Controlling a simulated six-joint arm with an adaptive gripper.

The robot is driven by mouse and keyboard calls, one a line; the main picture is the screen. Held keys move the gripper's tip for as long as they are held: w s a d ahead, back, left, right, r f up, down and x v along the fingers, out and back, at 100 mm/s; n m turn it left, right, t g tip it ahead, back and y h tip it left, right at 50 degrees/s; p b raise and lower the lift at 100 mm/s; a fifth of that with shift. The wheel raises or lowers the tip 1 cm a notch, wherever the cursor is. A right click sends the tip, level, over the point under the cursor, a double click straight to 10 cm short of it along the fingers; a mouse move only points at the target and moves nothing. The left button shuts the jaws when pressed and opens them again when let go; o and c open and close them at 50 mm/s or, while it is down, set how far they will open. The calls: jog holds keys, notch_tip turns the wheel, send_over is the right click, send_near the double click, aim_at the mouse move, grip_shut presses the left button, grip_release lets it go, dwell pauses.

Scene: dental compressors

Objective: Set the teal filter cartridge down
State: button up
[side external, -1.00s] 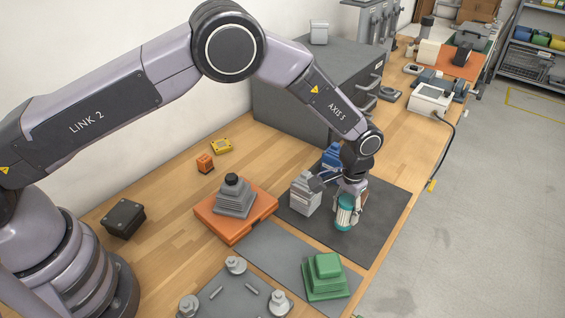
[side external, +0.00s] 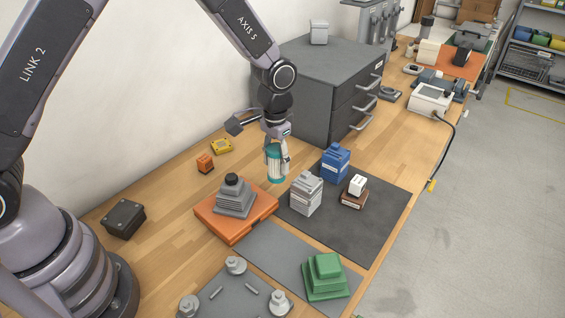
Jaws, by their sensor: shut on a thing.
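The teal filter cartridge (side external: 273,164) is a small upright cylinder with a pale, ribbed middle. My gripper (side external: 276,152) is shut on it from above. The cartridge is over the wooden bench, between the grey cabinet and the orange block with the grey stepped piece. I cannot tell whether its bottom touches the wood. The gripper's fingers partly hide its right side.
A grey stepped part (side external: 306,193), a blue part (side external: 335,163) and a brown-and-white part (side external: 354,191) stand on the dark mat (side external: 375,228). The orange block (side external: 262,205) is in front. The grey cabinet (side external: 318,85) stands behind. Small orange (side external: 205,163) and yellow (side external: 221,146) pieces lie left.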

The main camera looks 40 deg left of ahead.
jog(key=w+a+n, duration=0.1)
jog(key=w+a, duration=0.5)
jog(key=a, duration=0.4)
jog(key=w+f, duration=0.3)
jog(key=w, duration=0.1)
jog(key=w+f, duration=0.2)
jog(key=w, duration=0.2)
jog(key=w+d+f, duration=0.1)
jog(key=w+f, duration=0.2)
jog(key=shift+w+f, duration=0.3)
jog(key=shift+w, duration=0.1)
jog(key=shift+w+f, duration=0.5)
jog(key=shift+f, duration=0.05)
jog(key=shift+w+f, duration=0.15)
jog(key=shift+f, duration=1.5)
jog(key=o, duration=1.1)
jog(key=shift+f, duration=0.15)
jog(key=shift+o, duration=0.2)
